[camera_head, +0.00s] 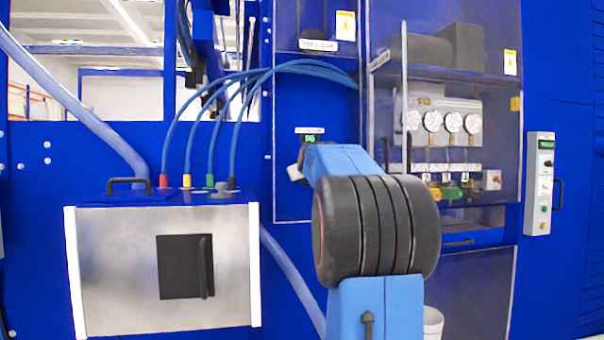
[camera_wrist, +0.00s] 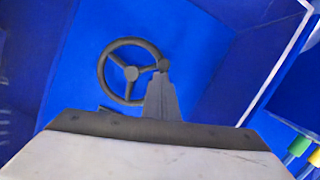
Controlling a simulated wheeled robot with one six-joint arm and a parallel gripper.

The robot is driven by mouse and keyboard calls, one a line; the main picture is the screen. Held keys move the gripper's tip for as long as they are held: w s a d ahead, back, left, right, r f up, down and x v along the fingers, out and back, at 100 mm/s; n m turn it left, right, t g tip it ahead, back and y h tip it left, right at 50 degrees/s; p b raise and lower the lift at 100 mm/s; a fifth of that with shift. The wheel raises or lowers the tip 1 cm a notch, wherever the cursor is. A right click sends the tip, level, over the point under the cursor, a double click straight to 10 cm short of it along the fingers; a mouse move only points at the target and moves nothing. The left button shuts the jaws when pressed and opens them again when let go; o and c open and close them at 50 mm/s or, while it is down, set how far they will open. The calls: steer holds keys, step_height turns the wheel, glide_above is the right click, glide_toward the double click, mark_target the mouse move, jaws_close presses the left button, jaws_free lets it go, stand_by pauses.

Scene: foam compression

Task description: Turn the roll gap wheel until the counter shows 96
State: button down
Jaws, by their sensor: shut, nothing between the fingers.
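The roll gap wheel (camera_wrist: 112,52) is a dark three-spoke handwheel on a blue panel in the wrist view. A small round handle knob (camera_wrist: 163,65) sits on its right rim. My gripper (camera_wrist: 161,84) is shut and empty, its tip right at the knob; whether they touch I cannot tell.
A steel box (camera_head: 110,260) with a dark hatch and blue hoses stands at the left. A glazed cabinet with gauges (camera_head: 432,121) is right of my arm. A control box (camera_head: 539,183) hangs at the far right. A blue panel edge with a pale rim (camera_wrist: 277,65) lies right of the wheel.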

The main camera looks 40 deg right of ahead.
steer(key=shift+f, duration=0.35)
steer(key=shift+d, duration=0.1)
stand_by(0.5)
steer(key=s+a+r, duration=0.5)
steer(key=s+a, duration=0.2)
steer(key=shift+a+r, duration=0.25)
steer(key=shift+r, duration=0.05)
stand_by(0.3)
